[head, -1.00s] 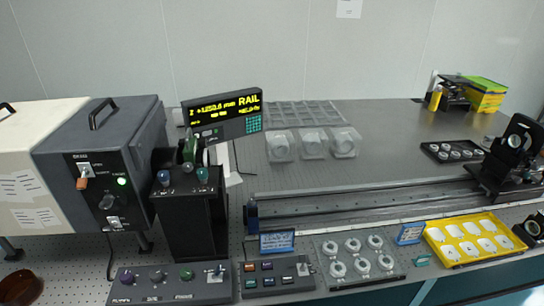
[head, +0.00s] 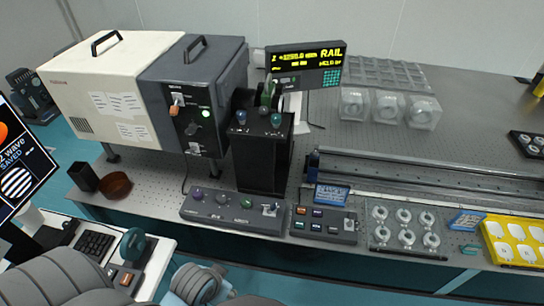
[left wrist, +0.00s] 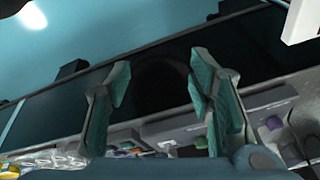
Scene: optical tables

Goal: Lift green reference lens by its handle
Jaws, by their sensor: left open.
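A dark green upright piece (head: 267,93) stands at the top of the black tower (head: 262,160) in the head view, seen nearly edge-on. A round teal piece (head: 132,244) stands on the white desk at the lower left. I cannot tell for certain which is the green reference lens, and no handle is clear on either. My left gripper (left wrist: 160,72) is open and empty in the left wrist view, with dark surfaces beyond its fingers.
A grey lamp housing (head: 195,90) stands left of the tower. Control boxes (head: 230,212) and a tray of round parts (head: 404,228) line the table's front edge. A rail (head: 420,175) runs to the right.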

